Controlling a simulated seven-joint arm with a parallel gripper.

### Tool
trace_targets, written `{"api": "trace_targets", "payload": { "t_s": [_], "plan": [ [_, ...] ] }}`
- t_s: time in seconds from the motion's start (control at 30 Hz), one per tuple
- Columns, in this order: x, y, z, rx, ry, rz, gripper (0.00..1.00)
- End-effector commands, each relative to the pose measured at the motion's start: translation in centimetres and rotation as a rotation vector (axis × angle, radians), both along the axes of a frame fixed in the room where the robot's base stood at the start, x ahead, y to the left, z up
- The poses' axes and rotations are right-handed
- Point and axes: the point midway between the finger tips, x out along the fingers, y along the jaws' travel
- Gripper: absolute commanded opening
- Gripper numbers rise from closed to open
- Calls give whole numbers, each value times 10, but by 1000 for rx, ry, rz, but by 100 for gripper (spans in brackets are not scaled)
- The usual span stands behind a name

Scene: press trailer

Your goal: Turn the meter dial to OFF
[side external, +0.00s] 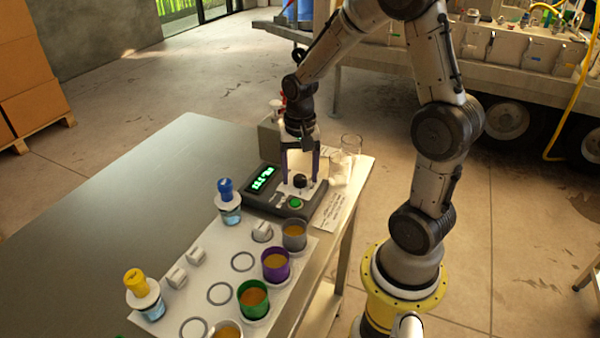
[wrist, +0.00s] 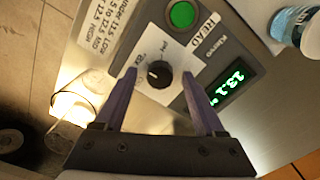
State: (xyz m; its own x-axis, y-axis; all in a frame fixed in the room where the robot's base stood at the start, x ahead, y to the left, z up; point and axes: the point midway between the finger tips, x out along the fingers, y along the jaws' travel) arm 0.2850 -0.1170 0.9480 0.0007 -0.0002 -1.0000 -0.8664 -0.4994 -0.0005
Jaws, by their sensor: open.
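The meter (side external: 263,200) is a dark grey box on the table with a lit green display (wrist: 230,84), a round green button (wrist: 182,14) and a black dial (wrist: 159,74) on a white plate. The dial also shows in the side view (side external: 300,181). The display reads about 13.1. The dial's white pointer mark is small, and I cannot tell which label it points at. My gripper (side external: 302,180) points down over the meter. In the wrist view its two purple fingers (wrist: 160,82) stand open, one on each side of the dial, apart from it.
A white board (side external: 215,270) with several cups and ring marks lies in front of the meter. A blue-topped bottle (side external: 229,205) stands close to the meter's left. Clear glasses (side external: 345,158) and a printed sheet (side external: 332,210) are on the right. The table's left half is bare.

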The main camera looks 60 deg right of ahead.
Motion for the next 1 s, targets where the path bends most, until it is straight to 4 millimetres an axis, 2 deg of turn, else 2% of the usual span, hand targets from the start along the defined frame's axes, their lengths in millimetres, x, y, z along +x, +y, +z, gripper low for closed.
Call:
{"api": "trace_targets", "payload": {
  "t_s": [0.2, 0.23, 0.6, 1.0],
  "plan": [
    [0, 0, 0, 0, 0, 0, 72],
    [0, 0, 0, 0, 0, 0, 68],
    [0, 0, 0, 0, 0, 0, 2],
    [0, 0, 0, 0, 0, 43, 0]
  ]
}}
